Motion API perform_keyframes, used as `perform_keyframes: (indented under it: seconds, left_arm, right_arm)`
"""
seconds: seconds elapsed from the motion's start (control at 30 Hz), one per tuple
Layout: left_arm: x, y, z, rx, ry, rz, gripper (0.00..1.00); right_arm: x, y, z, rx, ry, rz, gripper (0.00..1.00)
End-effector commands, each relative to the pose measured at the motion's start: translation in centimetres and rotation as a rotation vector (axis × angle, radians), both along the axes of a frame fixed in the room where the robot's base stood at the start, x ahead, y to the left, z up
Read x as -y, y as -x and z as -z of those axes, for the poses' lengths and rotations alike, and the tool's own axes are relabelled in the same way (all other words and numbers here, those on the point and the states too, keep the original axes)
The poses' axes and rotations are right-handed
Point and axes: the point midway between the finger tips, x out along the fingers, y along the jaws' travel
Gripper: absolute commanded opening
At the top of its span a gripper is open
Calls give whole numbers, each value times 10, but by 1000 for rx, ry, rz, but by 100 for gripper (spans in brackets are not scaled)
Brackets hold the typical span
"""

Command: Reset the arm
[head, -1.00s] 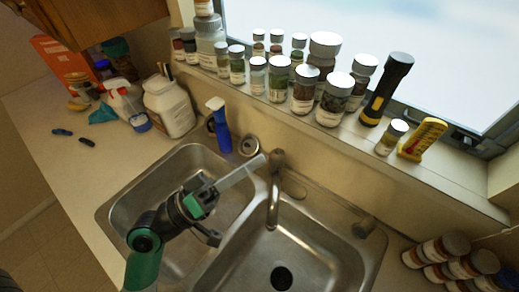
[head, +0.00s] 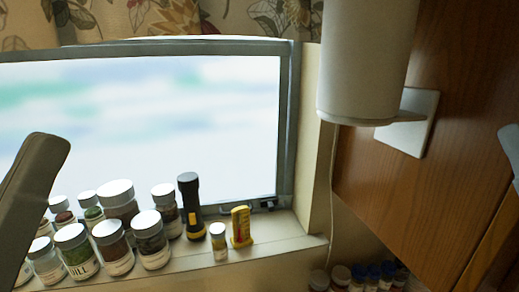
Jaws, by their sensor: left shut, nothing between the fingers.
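My left gripper (head: 48,150) shows at the left edge as a dark, blurred bar close to the camera, slanting up to the right. It is shut, with nothing held in it. It covers part of the window and some of the jars at the far left of the sill. The rest of my left arm is outside the view. My right gripper is not in view; only a small grey-green part of my own body shows at the right edge.
Spice jars (head: 115,245), a black flashlight (head: 189,205), a small jar (head: 219,242) and a yellow thermometer (head: 241,227) stand on the window sill (head: 285,235). A white cylinder (head: 365,60) hangs at the wooden cabinet (head: 440,180). More jars (head: 362,275) show below.

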Motion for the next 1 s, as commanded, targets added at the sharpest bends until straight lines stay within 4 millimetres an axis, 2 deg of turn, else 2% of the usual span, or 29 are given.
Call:
perform_keyframes:
  seconds: [0.03,0.13,0.2,0.37,0.5,0.6,0.73,1.0]
  left_arm:
    - [-11,-1,-13,20,-5,-97,0]
    - [-42,-18,-5,-27,-35,-332,0]
    - [-41,-17,-41,-26,-49,-341,0]
    - [-41,-17,-93,-26,-48,-338,0]
    - [-41,-17,-145,-26,-48,-337,0]
    - [-41,-17,-173,-27,-48,-336,0]
    - [-41,-18,-185,-27,-48,-336,0]
    - [-41,-17,-181,-27,-48,-336,0]
  right_arm:
    - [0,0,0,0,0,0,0]
    - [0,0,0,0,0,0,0]
    - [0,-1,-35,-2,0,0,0]
    - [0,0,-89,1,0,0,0]
    - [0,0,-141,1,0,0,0]
    - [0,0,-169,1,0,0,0]
    - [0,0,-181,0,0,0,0]
    - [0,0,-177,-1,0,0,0]
